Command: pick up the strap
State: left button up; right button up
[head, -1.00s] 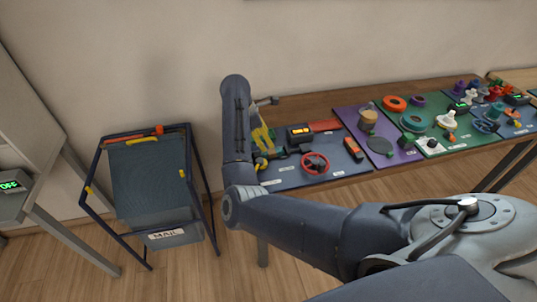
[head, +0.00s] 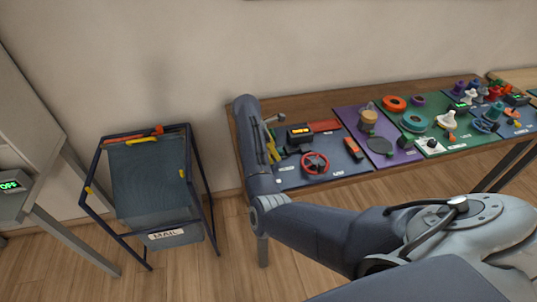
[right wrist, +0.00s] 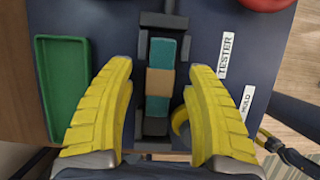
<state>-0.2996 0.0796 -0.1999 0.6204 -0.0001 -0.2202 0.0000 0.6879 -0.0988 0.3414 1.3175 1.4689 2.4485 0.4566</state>
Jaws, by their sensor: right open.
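In the right wrist view, a teal strip with a tan band across its middle, seemingly the strap (right wrist: 158,108), lies lengthwise on a dark holder (right wrist: 143,70) beside the TESTER label. My right gripper (right wrist: 160,68) is open, with one yellow finger on each side of the strip and a gap to both. In the head view, my right gripper (head: 271,148) is over the left end of the table, and my arm partly hides it. The strip cannot be made out there. My left gripper is not in view.
A green tray (right wrist: 62,92) lies left of the holder, and a yellow curved part (right wrist: 181,124) sits close to the right finger. A mail bin (head: 150,185) stands left of the table.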

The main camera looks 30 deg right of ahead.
jog(key=shift+f, duration=0.15)
dwell(0.6)
grip_shut()
